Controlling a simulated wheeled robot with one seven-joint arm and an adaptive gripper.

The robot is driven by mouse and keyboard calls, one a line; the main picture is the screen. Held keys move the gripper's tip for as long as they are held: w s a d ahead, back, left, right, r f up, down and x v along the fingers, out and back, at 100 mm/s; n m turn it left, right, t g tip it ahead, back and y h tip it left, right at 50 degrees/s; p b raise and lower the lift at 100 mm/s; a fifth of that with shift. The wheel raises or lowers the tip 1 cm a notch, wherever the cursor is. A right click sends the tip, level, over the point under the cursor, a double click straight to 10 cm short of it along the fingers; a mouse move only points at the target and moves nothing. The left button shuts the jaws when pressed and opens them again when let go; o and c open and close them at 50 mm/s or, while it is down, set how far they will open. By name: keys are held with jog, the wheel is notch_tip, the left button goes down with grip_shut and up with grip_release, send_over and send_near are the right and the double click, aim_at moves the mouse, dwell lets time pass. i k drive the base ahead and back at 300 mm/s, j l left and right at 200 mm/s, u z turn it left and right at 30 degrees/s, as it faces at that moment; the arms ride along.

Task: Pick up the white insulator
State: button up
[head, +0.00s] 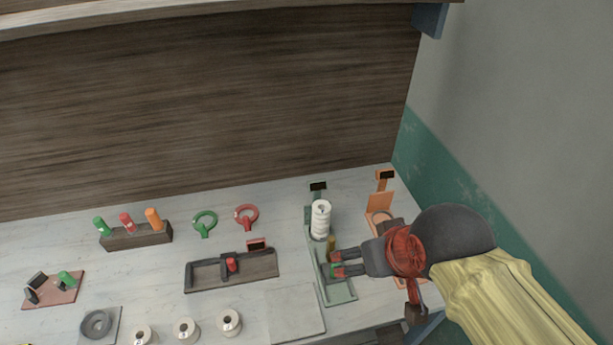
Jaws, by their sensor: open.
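The white insulator (320,219) is a ribbed white cylinder standing upright on the back part of a narrow green tray (339,292) on the bench. My gripper (334,264) comes in from the right, over the tray and in front of the insulator. Its two fingers point left and are open, apart from the insulator. A small brass-coloured piece (332,243) shows between the insulator and the fingers. The gripper hides part of the tray's middle.
An orange stand (381,201) is at the right, partly behind my arm. Left are a dark tray (205,275), green ring (205,221), red ring (246,215) and handle block (137,237). White spools (229,321) line the front. A wooden panel (200,100) rises behind.

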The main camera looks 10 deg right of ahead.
aim_at(321, 209)
jog(key=k+j+z, duration=0.1)
jog(key=j+z, duration=0.3)
jog(key=k+j+z, duration=0.15)
jog(key=j+z, duration=0.2)
jog(key=k+j+z, duration=0.15)
jog(key=z, duration=0.25)
